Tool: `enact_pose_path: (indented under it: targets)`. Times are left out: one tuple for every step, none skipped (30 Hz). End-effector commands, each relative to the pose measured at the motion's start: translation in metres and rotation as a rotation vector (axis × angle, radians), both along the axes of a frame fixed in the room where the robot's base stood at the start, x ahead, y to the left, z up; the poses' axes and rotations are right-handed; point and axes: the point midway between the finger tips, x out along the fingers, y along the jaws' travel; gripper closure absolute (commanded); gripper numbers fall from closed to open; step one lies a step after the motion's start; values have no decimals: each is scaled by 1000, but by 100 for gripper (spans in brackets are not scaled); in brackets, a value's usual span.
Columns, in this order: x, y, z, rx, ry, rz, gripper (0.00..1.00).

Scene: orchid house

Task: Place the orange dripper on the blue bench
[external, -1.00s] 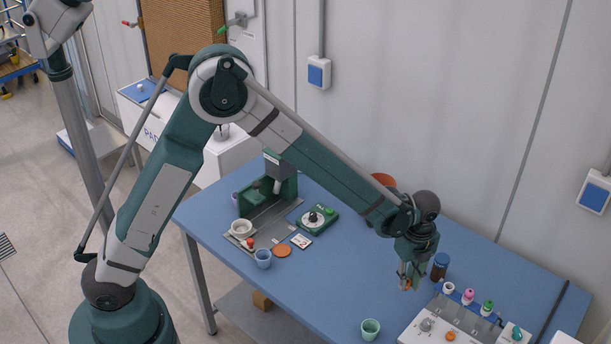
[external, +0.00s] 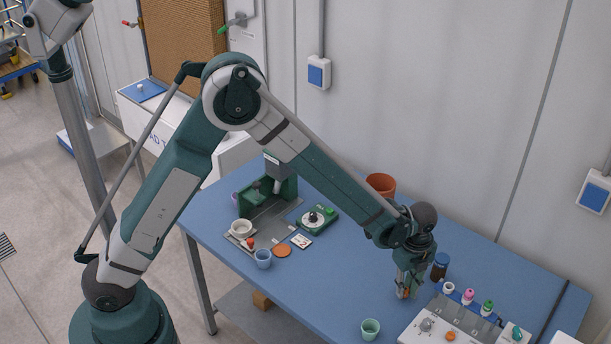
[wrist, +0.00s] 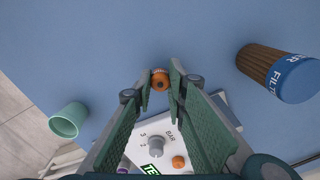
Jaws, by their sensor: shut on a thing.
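The orange dripper (wrist: 160,79) sits between the tips of my gripper (wrist: 161,88) in the wrist view, with the jaws shut on it. In the external view the dripper (external: 405,292) is a small orange spot, partly hidden by the fingers of my gripper (external: 405,290). My gripper points down low over the blue bench (external: 340,275). I cannot tell whether the dripper touches the bench top.
A brown jar with a blue lid (external: 440,266) stands right behind my gripper. A white panel with knobs and bottles (external: 412,335) lies at the front right. A green cup (external: 370,329) stands near the front edge. The bench left of my gripper is clear.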

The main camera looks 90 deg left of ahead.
Motion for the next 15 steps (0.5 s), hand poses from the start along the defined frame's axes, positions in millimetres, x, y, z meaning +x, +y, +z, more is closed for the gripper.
enact_pose_path:
  targets:
    - [0, 0, 0, 0, 0, 0, 91]
    - [0, 0, 0, 0, 0, 0, 91]
    - [0, 0, 0, 0, 0, 0, 91]
    - [0, 0, 0, 0, 0, 0, 91]
    - [0, 0, -1, 0, 0, 0, 91]
    - [0, 0, -2, 0, 0, 0, 91]
    - [0, 0, -3, 0, 0, 0, 91]
    - [0, 0, -3, 0, 0, 0, 91]
    - [0, 0, -4, 0, 0, 0, 91]
    - [0, 0, -3, 0, 0, 0, 81]
    - [0, 0, -3, 0, 0, 0, 77]
    - [0, 0, -3, 0, 0, 0, 72]
    - [0, 0, -3, 0, 0, 0, 70]
    - [0, 0, -3, 0, 0, 0, 70]
    - [0, 0, -3, 0, 0, 0, 70]
